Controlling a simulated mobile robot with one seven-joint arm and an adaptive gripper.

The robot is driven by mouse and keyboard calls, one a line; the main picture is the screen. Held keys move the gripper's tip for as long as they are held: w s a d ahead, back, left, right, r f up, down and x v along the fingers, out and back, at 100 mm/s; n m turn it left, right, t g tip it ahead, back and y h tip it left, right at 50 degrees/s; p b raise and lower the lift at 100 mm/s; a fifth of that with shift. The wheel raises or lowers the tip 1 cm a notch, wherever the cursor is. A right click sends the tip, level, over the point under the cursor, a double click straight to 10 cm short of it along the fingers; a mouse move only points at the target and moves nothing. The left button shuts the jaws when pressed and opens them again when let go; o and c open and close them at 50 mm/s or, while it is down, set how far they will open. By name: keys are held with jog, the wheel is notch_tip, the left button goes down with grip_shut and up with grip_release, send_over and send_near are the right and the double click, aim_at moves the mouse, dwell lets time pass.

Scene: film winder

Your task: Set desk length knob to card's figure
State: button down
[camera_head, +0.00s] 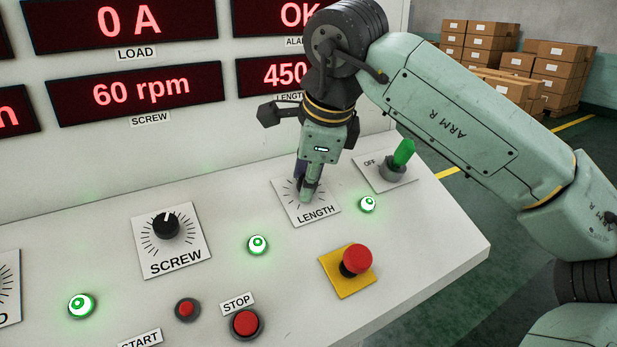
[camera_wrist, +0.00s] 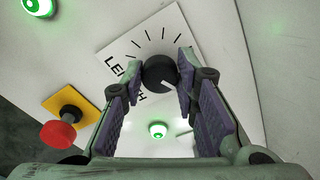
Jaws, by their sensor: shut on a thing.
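The black LENGTH knob (camera_wrist: 158,72) shows in the wrist view on its white scale plate (camera_wrist: 148,38), with tick marks around it. In the head view my gripper (camera_head: 306,194) points down onto the LENGTH plate (camera_head: 325,214) and hides the knob. The red LENGTH display (camera_head: 275,75) reads 450, with its right part behind my arm. I see no card with a figure.
The SCREW knob (camera_head: 166,225) stands to the left. A green OFF-labelled lever switch (camera_head: 402,153) is close on the right. A red mushroom button (camera_head: 356,259) on a yellow plate is in front, and a green lamp (camera_head: 367,204) lies beside the LENGTH plate.

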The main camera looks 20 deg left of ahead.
jog(key=n, duration=0.6)
jog(key=shift+n, duration=0.3)
jog(key=n, duration=0.6)
jog(key=shift+s+y, duration=0.1)
jog(key=shift+y, duration=0.2)
jog(key=c, duration=1.2)
grip_release()
jog(key=shift+c, duration=0.2)
jog(key=shift+d, duration=0.1)
jog(key=v, duration=1.2)
jog(key=shift+s, duration=0.2)
